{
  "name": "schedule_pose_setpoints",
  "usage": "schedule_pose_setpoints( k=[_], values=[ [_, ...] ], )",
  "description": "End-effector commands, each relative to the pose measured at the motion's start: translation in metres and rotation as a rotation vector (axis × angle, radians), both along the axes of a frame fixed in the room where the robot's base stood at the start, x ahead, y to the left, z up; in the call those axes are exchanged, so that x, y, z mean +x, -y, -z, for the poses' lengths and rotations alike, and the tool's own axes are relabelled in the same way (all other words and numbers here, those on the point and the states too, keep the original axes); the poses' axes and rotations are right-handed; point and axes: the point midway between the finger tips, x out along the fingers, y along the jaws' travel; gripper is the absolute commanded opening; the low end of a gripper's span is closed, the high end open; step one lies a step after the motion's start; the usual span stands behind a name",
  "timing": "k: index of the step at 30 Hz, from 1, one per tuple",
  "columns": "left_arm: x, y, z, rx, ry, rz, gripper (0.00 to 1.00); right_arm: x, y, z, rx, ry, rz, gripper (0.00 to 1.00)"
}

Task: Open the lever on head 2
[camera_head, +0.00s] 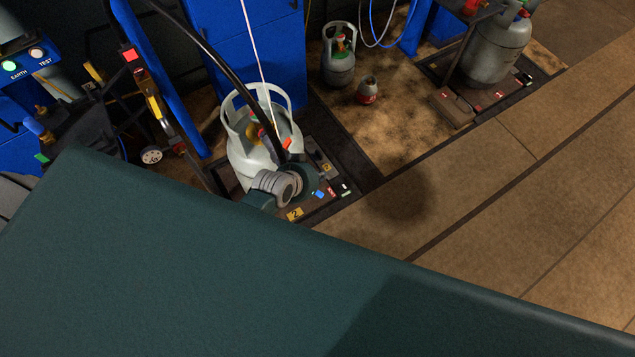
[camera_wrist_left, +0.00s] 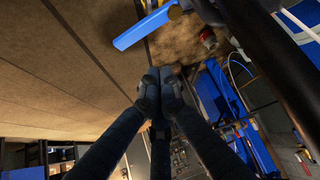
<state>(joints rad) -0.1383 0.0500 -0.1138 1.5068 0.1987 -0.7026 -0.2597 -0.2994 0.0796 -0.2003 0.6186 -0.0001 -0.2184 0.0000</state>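The pale grey gas cylinder (camera_head: 240,165) stands on a dark scale platform with a yellow tag "2" (camera_head: 295,214) in the head view. A thick black hose (camera_head: 215,55) comes down over its collar. The head at the hose's lower end is hidden or too dark to make out. My left gripper (camera_head: 306,176) is in front of the cylinder's right side. In the left wrist view its fingertips (camera_wrist_left: 160,92) are together, with nothing visible between them. A blue lever-like handle (camera_wrist_left: 144,27) with a yellow part is apart from the fingers. I cannot tell which head it belongs to.
A smaller grey cylinder (camera_head: 338,60) and a small red-grey one (camera_head: 367,90) stand behind. Another large cylinder (camera_head: 496,50) is on a scale at upper right. Blue cabinets (camera_head: 250,45) and a black stand (camera_head: 80,130) are close on the left. Brown floor (camera_head: 480,190) is clear at right.

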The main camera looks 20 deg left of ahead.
Motion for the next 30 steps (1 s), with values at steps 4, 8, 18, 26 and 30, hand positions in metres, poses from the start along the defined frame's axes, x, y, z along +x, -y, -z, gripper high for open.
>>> schedule_pose_setpoints(
  k=[4, 8, 18, 26, 30],
  values=[
    [0.021, 0.007, 0.028, -0.002, -0.002, -0.001, 0.0, 0.0, 0.0, 0.008, 0.0, 0.0, 0.0, 0.22],
    [0.035, 0.011, 0.047, -0.002, -0.002, -0.001, 0.0, 0.0, 0.0, 0.013, 0.0, -0.001, 0.0, 0.22],
    [-0.004, -0.001, 0.043, 0.001, 0.0, -0.001, 0.0, 0.0, 0.0, -0.005, 0.0, 0.0, 0.001, 0.22],
    [-0.005, -0.002, 0.043, 0.001, 0.0, -0.001, 0.0, -0.001, 0.0, -0.005, 0.0, -0.001, 0.001, 0.22],
    [-0.005, -0.003, 0.043, 0.002, 0.001, 0.005, 0.0, 0.0, 0.0, -0.004, 0.0, -0.001, 0.001, 0.22]
  ],
)
